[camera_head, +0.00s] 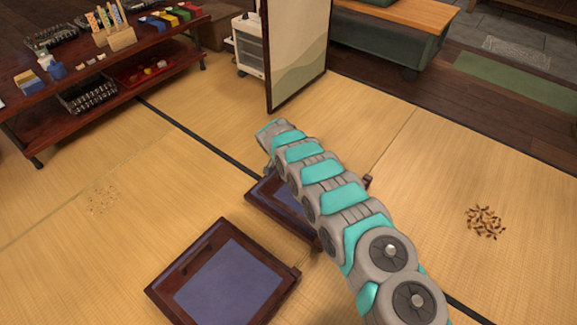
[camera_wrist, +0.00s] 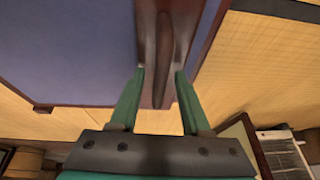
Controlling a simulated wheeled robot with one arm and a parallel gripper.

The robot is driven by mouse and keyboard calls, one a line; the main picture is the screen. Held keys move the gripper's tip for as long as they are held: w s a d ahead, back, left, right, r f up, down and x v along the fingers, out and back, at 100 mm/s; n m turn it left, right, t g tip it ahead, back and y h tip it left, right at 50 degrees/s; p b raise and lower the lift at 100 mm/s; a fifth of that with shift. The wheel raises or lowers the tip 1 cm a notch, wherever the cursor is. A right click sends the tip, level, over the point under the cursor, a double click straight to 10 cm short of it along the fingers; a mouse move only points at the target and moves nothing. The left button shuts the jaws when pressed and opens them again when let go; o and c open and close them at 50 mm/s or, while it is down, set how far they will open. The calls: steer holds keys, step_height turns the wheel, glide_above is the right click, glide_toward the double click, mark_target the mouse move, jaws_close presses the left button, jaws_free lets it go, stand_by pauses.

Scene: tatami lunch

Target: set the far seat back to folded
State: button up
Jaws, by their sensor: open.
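The far seat (camera_head: 258,191) has a dark wood frame and a blue-purple panel. It stands behind the near seat in the head view, and my arm hides much of it, so I cannot tell its back's angle there. In the wrist view my gripper (camera_wrist: 159,78) is open, with its two green fingers on either side of a dark wooden rail (camera_wrist: 165,45) with a raised ridge. A blue panel (camera_wrist: 70,50) lies left of the rail. I cannot tell whether the fingers touch the rail. My gripper's fingertips are hidden in the head view.
The near seat (camera_head: 157,287), with a similar blue panel, is close in front. A folding screen (camera_head: 297,50) and a white cart (camera_head: 248,45) stand beyond. A low shelf (camera_head: 60,105) with trays is at left. Brown scraps (camera_head: 484,222) lie on the right tatami, otherwise largely clear.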

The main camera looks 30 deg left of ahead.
steer(key=shift+p+v, duration=0.35)
steer(key=shift+v, duration=3.2)
